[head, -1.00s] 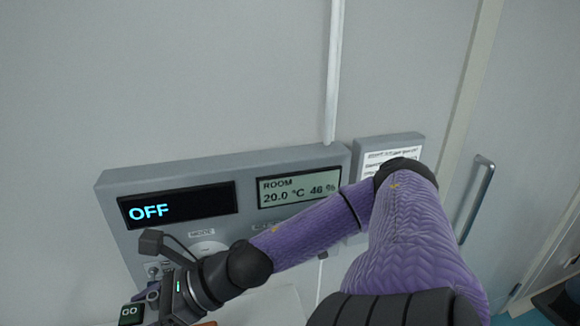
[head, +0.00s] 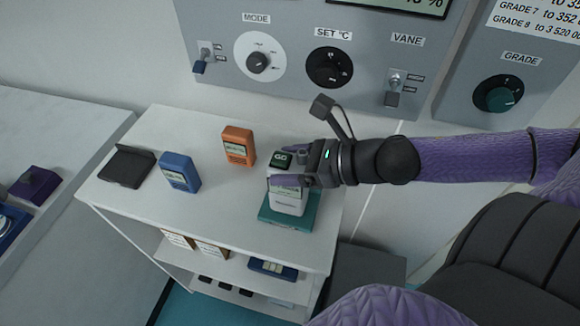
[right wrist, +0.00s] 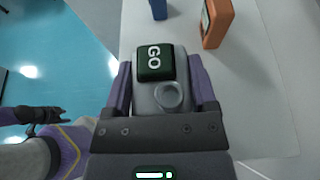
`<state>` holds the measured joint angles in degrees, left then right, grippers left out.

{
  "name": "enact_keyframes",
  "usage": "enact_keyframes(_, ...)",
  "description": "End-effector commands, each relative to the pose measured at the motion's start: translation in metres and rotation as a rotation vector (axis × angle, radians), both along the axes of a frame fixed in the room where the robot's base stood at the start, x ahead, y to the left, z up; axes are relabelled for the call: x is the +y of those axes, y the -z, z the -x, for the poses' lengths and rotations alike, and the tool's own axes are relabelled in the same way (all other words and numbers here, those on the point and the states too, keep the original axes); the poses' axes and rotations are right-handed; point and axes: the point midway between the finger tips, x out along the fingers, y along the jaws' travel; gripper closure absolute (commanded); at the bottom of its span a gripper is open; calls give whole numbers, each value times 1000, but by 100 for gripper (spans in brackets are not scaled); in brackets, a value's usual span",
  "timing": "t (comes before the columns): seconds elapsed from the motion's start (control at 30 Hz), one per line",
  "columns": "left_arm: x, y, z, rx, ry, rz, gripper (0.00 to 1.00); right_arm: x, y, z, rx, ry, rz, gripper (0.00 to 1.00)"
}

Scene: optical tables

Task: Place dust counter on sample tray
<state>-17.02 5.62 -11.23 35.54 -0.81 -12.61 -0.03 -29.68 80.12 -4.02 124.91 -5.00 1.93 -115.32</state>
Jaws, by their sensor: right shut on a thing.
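The dust counter (head: 288,199) is a pale grey box with a dark green GO button (head: 281,160) on its top. In the right wrist view the counter (right wrist: 158,98) shows from above, with a round grey port beside the button. My right gripper (head: 285,168) is shut on it, one finger on each side. The teal sample tray (head: 306,220) lies under the counter at the right end of the white shelf unit. The counter's base looks at or just above the tray; I cannot tell whether they touch. My left gripper (right wrist: 35,115) appears only small in the right wrist view.
On the white top (head: 217,205) stand an orange meter (head: 239,146), a blue meter (head: 180,172) and a dark flat stand (head: 127,166). A grey control panel (head: 290,90) is on the wall behind. A purple device (head: 36,184) is on the left table.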

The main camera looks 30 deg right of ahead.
Motion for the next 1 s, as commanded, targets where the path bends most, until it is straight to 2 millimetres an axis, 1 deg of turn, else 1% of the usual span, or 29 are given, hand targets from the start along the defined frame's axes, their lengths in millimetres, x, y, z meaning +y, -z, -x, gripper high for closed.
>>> enact_keyframes(0.03,-1,10,2,4,-1,1,41,0,11,0,0,-1,-2,100)
enact_keyframes(0.2,-3,5,2,4,1,5,41,0,6,0,-1,-1,0,100)
enact_keyframes(0.37,-4,8,4,8,2,7,41,0,10,0,-2,-1,1,100)
enact_keyframes(0.4,-4,7,4,8,2,7,41,0,9,0,-1,0,1,18)
enact_keyframes(0.5,-4,7,4,8,2,7,41,0,9,0,-1,0,1,0)
enact_keyframes(0.87,-4,7,5,10,1,7,41,0,8,0,-1,0,1,0)
enact_keyframes(0.93,-4,2,5,9,1,6,41,0,3,1,1,0,-1,0)
enact_keyframes(1.0,-3,-10,3,5,1,5,41,-4,-3,4,-1,2,-2,0)
